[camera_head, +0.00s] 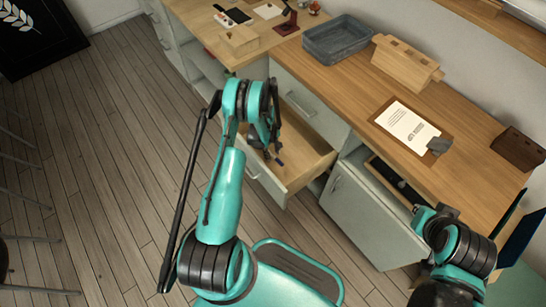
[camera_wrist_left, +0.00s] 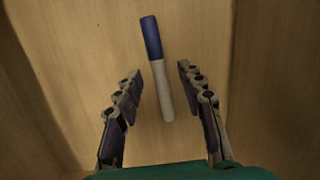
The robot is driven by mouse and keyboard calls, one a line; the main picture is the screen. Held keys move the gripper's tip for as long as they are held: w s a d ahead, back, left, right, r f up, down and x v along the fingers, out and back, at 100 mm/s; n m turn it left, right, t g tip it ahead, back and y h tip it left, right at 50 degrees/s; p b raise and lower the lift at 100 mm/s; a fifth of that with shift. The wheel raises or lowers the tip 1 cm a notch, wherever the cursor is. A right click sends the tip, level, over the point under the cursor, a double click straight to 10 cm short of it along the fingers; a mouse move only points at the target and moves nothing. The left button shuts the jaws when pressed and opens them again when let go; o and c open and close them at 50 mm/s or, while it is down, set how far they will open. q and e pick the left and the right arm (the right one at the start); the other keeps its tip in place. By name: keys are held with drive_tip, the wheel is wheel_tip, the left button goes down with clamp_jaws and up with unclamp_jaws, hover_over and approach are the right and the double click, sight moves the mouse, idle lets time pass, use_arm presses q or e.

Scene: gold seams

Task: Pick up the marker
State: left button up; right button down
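The marker (camera_wrist_left: 157,68) shows in the left wrist view, lying on a wooden surface. It has a white body and a blue end that points toward the top. My left gripper (camera_wrist_left: 158,85) is open, with one finger on each side of the marker's lower part and a gap on both sides. In the head view my left gripper (camera_head: 266,158) is inside the open drawer (camera_head: 312,157). I cannot make out the marker there. My right gripper is not in view; only part of my right arm shows at the lower right.
The drawer's front and side walls stand close around my left gripper. A cabinet door (camera_head: 372,215) hangs open to the right of the drawer. On the counter above are a grey bin (camera_head: 337,42), a wooden block (camera_head: 406,65) and a clipboard (camera_head: 408,126).

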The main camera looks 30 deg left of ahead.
use_arm(q)
drive_tip(key=c, duration=0.7)
drive_tip(key=shift+r, duration=0.1)
